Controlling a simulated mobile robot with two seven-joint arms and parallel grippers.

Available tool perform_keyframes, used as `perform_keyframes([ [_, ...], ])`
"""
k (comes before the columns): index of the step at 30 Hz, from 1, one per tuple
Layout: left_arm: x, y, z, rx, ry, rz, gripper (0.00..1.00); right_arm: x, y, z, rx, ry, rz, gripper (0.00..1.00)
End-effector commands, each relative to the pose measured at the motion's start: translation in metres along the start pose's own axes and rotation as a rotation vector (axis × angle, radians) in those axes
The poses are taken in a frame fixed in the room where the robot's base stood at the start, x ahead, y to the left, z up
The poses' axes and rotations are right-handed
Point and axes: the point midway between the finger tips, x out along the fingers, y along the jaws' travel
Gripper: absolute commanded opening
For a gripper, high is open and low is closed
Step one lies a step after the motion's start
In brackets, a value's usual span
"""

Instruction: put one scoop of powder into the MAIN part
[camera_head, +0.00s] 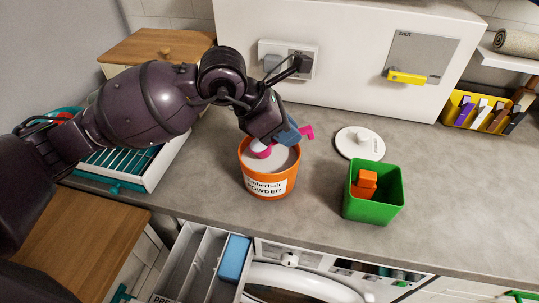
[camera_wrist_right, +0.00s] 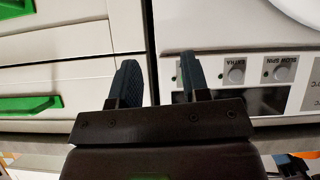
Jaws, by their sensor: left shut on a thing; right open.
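An orange tub of pale powder (camera_head: 268,187), its label reading "POWDER", stands open on the worktop. My left gripper (camera_head: 290,133) is over the tub's back rim, shut on the handle of a pink scoop (camera_head: 262,150). The scoop's bowl is inside the tub, at or near the powder's surface; how full it is I cannot tell. The machine's drawer (camera_head: 196,252) is pulled out below the worktop edge. It has several compartments, a partly hidden label starting "PRE", and a blue piece (camera_head: 234,258) at its right. My right gripper (camera_wrist_right: 160,75) is open and empty before the machine front.
A white lid (camera_head: 360,143) lies behind a green container (camera_head: 373,200) with orange pieces inside. A teal rack (camera_head: 118,160) in a white tray is at left, under my left arm. A white box with sockets (camera_head: 340,50) stands behind. Green-handled drawers (camera_wrist_right: 60,65) show in the wrist view.

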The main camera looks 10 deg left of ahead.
Motion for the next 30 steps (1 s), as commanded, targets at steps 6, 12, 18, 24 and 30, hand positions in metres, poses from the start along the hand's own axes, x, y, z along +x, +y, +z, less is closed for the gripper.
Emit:
perform_keyframes([
  [6, -0.012, 0.000, 0.010, 0.002, -0.002, 0.002, 0.00, -0.003, 0.002, -0.017, -0.004, 0.026, 0.000, 0.43],
  [12, -0.021, 0.000, 0.017, 0.002, -0.002, 0.001, 0.00, -0.004, 0.004, -0.031, -0.011, 0.048, 0.000, 0.43],
  [18, -0.029, 0.000, 0.024, 0.002, -0.001, 0.002, 0.00, -0.006, 0.005, -0.042, -0.016, 0.062, 0.000, 0.43],
  [24, -0.038, 0.000, 0.031, 0.002, -0.001, 0.002, 0.00, -0.010, 0.006, -0.049, -0.015, 0.069, 0.001, 0.43],
  [30, -0.046, 0.000, 0.038, 0.001, -0.001, 0.002, 0.00, -0.014, 0.006, -0.051, -0.009, 0.068, 0.003, 0.43],
])
